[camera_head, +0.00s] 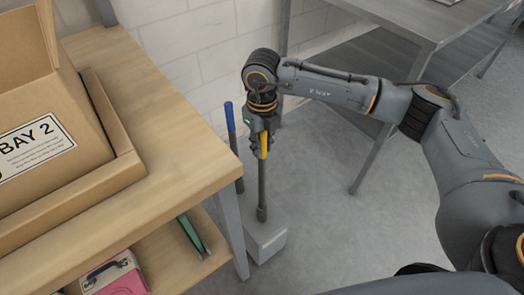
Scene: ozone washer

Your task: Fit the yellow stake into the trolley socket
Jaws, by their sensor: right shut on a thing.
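My right gripper (261,151) is shut on the yellow stake (263,142) and points down, beside the wooden bench. The yellow part shows between the fingers. A dark rod (262,185) runs down below them, nearly upright, to a thicker end. That end shows in front of a light grey block (268,237) near the floor; I cannot tell whether it touches the block. No socket shows clearly, and I cannot tell which thing here is the trolley. My left gripper is out of view.
A blue-topped rod (230,118) stands just left of the gripper, close to the bench (150,85). A cardboard box (85,135) sits on the bench. A pink case (115,278) lies on its lower shelf. A metal table (400,22) stands right; open floor (335,225) lies between.

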